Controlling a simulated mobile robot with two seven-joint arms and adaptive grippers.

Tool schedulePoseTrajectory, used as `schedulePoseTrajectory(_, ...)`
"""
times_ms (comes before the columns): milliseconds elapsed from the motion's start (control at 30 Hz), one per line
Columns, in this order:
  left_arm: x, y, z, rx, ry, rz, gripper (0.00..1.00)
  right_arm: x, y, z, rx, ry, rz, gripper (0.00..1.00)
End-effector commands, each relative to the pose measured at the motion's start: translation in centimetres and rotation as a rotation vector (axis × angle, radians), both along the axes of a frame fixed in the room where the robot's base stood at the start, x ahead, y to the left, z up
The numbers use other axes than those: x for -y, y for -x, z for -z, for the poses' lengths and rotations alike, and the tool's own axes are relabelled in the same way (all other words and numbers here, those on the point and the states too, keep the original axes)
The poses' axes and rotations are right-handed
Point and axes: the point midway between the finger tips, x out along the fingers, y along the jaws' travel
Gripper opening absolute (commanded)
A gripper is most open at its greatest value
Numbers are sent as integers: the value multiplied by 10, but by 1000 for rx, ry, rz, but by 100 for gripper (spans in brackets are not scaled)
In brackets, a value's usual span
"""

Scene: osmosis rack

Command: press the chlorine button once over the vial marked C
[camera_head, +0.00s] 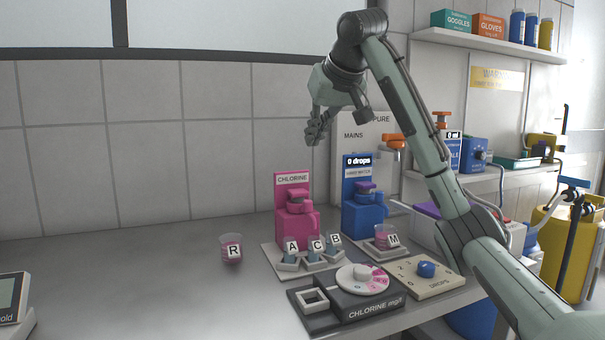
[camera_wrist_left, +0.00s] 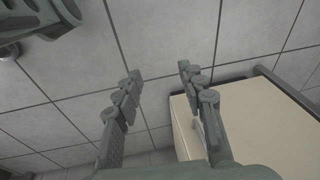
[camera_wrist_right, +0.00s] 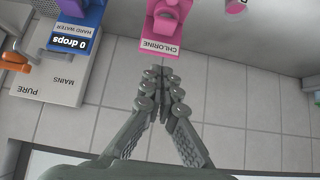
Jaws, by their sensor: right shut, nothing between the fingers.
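The pink chlorine dispenser (camera_head: 297,222) stands at the back of the counter, with a pink button part (camera_head: 299,195) below its label. It also shows upside down in the right wrist view (camera_wrist_right: 166,24). Vials A (camera_head: 291,245), C (camera_head: 316,244) and B (camera_head: 335,239) stand in a grey holder in front of it. I cannot tell which vial is under the spout. My right gripper (camera_head: 317,128) is shut and empty, raised above and apart from the dispenser. My left gripper (camera_wrist_left: 160,74) is open and empty, seen only in the left wrist view over floor tiles.
A blue hard water dispenser (camera_head: 362,214) reading 0 drops stands right of the pink one, with vial M (camera_head: 388,238) before it. Vial R (camera_head: 231,248) stands left. A chlorine meter (camera_head: 347,302) and a drops dial board (camera_head: 430,284) lie in front. The left counter is mostly clear.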

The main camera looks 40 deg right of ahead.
Motion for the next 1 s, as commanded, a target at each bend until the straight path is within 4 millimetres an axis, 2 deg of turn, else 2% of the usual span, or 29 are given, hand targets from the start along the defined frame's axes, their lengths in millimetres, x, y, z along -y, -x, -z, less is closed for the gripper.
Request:
schedulePoseTrajectory(167,0,-5,-2,7,2,-2,40,3,-12,15,-5,-1,0,0)
schedulePoseTrajectory(367,1,-20,-14,40,3,-1,40,10,-40,43,-6,-1,2,0)
schedulePoseTrajectory(567,-2,-14,-1,25,-3,4,40,17,-69,72,-5,-1,0,0)
schedulePoseTrajectory(633,-3,-8,6,11,-5,5,40,17,-68,86,-6,2,0,0)
schedulePoseTrajectory(767,-3,-4,7,5,-7,7,40,17,-68,101,-3,1,1,0)
schedulePoseTrajectory(1000,-3,-3,8,9,-8,13,40,16,-68,111,-1,0,0,0)
